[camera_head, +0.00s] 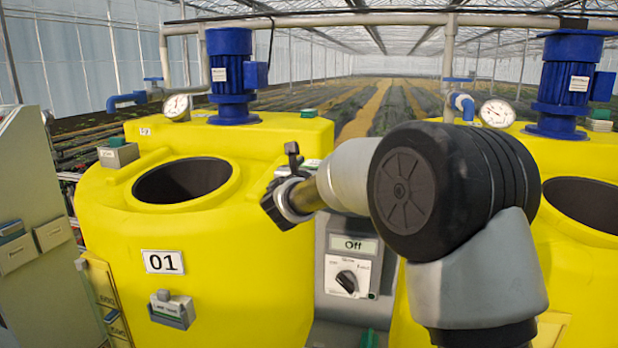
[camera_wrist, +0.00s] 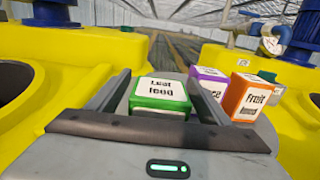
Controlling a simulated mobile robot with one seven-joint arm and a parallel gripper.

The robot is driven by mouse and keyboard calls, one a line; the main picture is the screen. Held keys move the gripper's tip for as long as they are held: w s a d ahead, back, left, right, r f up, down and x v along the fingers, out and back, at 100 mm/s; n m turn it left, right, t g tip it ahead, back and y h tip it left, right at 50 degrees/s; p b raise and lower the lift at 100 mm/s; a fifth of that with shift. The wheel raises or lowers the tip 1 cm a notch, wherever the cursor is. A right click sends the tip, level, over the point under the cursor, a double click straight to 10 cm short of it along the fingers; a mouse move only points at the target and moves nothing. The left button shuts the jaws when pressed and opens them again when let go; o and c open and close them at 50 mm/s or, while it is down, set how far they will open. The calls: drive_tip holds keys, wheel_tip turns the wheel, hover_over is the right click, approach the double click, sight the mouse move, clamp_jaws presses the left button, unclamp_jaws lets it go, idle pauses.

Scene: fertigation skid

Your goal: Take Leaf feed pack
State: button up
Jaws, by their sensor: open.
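The Leaf feed pack (camera_wrist: 160,92) is a small box with a white labelled top and a green border, seen in the wrist view. My gripper (camera_wrist: 160,72) is open, with one dark finger along the pack's left side and one along its right. The pack shows between the fingers; I cannot tell whether either finger touches it. The pack's near lower part is hidden behind the gripper's dark crossbar. In the head view my gripper (camera_head: 282,188) is over the gap between the two yellow tanks, and I cannot make out the pack there.
A purple pack (camera_wrist: 208,80) and an orange Fruit pack (camera_wrist: 246,98) stand close to the right of my gripper. Yellow tank 01 (camera_head: 225,265), with an open round mouth, is on the left, another on the right. A control box (camera_head: 345,262) reading Off sits below my wrist.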

drive_tip(key=b+v, duration=0.1)
drive_tip(key=v, duration=1.5)
drive_tip(key=shift+b, duration=0.35)
